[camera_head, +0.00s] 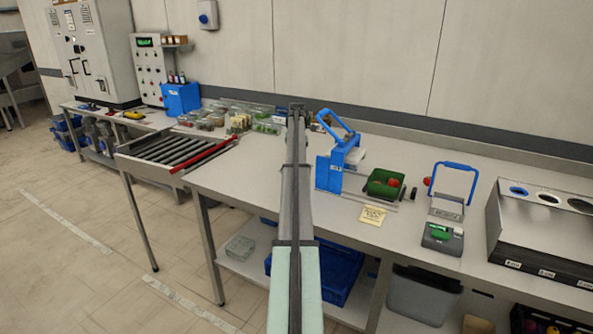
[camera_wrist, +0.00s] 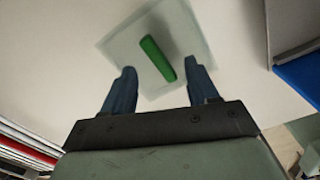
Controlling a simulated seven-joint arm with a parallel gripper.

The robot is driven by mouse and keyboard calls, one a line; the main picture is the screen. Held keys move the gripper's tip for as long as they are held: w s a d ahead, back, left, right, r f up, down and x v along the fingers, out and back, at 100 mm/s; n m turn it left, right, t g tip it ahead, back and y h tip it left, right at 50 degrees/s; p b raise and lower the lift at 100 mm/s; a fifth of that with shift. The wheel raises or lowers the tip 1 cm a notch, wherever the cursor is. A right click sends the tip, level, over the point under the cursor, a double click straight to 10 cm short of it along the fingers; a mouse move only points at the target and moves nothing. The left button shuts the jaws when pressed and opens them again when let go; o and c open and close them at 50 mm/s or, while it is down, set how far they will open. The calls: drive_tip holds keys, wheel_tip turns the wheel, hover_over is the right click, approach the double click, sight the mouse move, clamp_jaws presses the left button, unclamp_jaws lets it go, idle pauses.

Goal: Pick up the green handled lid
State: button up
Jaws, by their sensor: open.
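The lid (camera_wrist: 186,30) is a clear, squarish plate lying on the pale bench top, turned at an angle in the wrist view. Its green handle (camera_wrist: 153,52) is a slanted bar across its middle. My gripper (camera_wrist: 160,66) is open, with its dark blue fingers apart and the lower part of the handle in the gap between them in this view. I see nothing held. How high the fingers are above the lid is hard to tell. In the head view I cannot make out the lid; my arm covers the middle of the bench.
The bench (camera_head: 250,178) is bare left of my arm. A roller conveyor (camera_head: 172,150) with a red bar is at left. Clear containers (camera_head: 265,128) stand behind. A blue-framed press (camera_head: 328,172), a green bin (camera_head: 380,189) and a blue-handled device (camera_head: 444,232) are at right.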

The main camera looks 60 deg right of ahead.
drive_tip(key=shift+f, duration=1.3)
clamp_jaws()
